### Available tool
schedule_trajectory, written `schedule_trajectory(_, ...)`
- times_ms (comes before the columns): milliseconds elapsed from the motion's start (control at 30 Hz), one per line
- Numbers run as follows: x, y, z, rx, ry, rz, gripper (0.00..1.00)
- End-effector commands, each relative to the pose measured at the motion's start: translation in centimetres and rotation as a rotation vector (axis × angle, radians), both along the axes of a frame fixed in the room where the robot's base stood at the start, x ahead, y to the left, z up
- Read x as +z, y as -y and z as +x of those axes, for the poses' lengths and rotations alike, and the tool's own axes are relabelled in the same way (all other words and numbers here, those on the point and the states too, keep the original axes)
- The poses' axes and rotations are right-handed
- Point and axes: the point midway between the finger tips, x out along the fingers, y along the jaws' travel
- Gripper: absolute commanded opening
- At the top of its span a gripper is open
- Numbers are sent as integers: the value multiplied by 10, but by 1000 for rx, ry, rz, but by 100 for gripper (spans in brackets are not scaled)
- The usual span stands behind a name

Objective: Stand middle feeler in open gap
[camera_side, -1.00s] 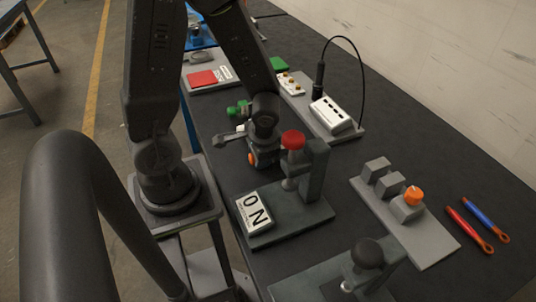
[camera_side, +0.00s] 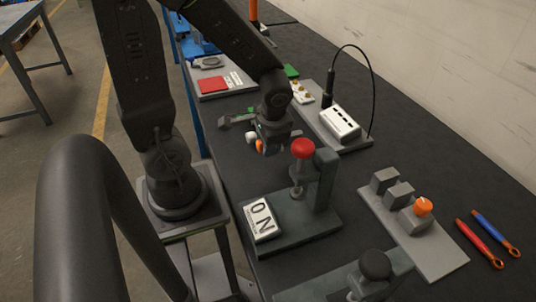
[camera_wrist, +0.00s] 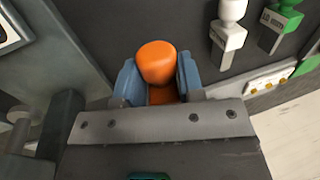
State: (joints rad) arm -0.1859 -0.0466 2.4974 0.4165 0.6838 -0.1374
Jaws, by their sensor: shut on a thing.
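My gripper (camera_wrist: 160,82) is shut on an orange-topped feeler (camera_wrist: 157,62). In the wrist view the orange top shows between blue jaws, and its lower part is mostly hidden. In the side view my gripper (camera_side: 266,142) holds the orange piece (camera_side: 260,146) left of the red-knobbed fixture (camera_side: 302,149). I cannot tell which gap is the open one.
A grey plate (camera_side: 436,258) with several blocks and an orange knob (camera_side: 423,206) lies at right. Red (camera_side: 478,242) and blue (camera_side: 496,232) tools lie beyond it. An ON plate (camera_side: 262,219) sits in front of the red-knobbed fixture. A white box (camera_side: 340,122) with a cable stands behind.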

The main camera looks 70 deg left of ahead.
Motion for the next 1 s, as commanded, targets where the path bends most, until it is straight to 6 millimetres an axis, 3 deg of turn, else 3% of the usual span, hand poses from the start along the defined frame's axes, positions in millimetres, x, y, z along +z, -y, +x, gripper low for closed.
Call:
schedule_trajectory(133,22,0,1,2,6,0,3)
schedule_trajectory(333,26,5,-6,96,-51,-3,3)
schedule_trajectory(533,13,30,-23,573,-338,-94,3)
schedule_trajectory(800,24,57,-6,1162,-730,-504,3)
schedule_trajectory(1000,41,55,24,1448,-887,-939,3)
